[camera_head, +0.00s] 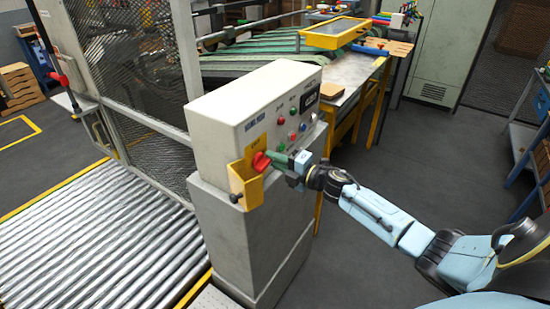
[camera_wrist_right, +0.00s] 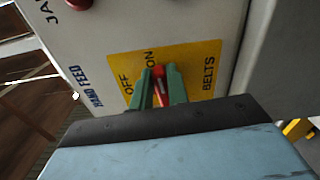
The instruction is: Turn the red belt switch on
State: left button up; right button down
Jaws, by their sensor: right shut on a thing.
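The red belt switch (camera_head: 260,162) sits on a yellow plate on the front of the grey-white control box (camera_head: 240,115). In the right wrist view the red switch (camera_wrist_right: 158,73) shows between the green fingers of my right gripper (camera_wrist_right: 159,88). The fingers are shut on it. The yellow plate (camera_wrist_right: 205,58) reads OFF, ON and BELTS; the switch's tip lies near the word ON. In the head view my right gripper (camera_head: 277,160) reaches the box from the right. My left gripper is not in view.
A mesh fence (camera_head: 120,65) and roller conveyor (camera_head: 95,235) stand left. A steel table (camera_head: 350,80) is behind. The floor right of the pedestal is clear.

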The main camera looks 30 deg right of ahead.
jog(key=shift+f+m, duration=0.1)
jog(key=shift+m, duration=0.4)
jog(key=c, duration=1.4)
grip_release()
jog(key=shift+o, duration=0.2)
jog(key=b+v, duration=0.1)
jog(key=v, duration=1.2)
jog(key=shift+s, duration=0.2)
jog(key=shift+d, duration=0.1)
